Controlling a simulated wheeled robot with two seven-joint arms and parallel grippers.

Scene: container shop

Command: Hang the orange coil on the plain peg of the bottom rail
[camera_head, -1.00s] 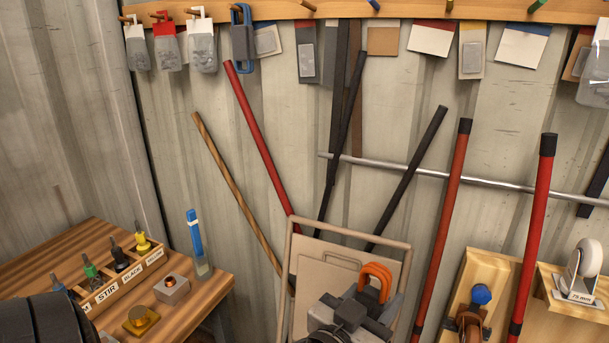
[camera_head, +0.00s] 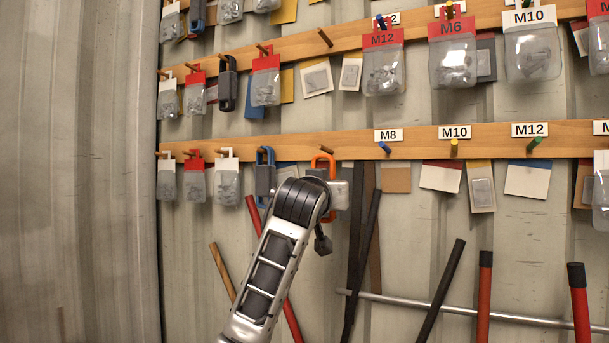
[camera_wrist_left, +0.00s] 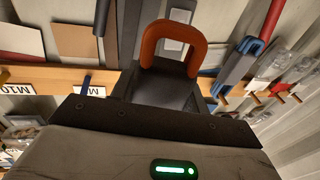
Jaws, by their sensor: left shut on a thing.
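The orange coil (camera_head: 322,160) is a loop held upright at the bottom rail (camera_head: 480,140). It also shows in the wrist view (camera_wrist_left: 150,45). My left gripper (camera_head: 338,194) is shut on the coil's grey lower part, just below the rail. The plain wooden peg (camera_head: 326,150) shows at the coil's upper part in the head view. I cannot tell whether the loop is around this peg or only in front of it. In the wrist view the peg is hidden. My right gripper is in neither view.
A blue coil (camera_head: 265,157) hangs on the peg to the left, with bags (camera_head: 227,185) on the pegs beyond it. A blue peg (camera_head: 384,147) under the M8 label is to the right. The upper rail (camera_head: 350,40) holds more bags. Long-handled tools lean below.

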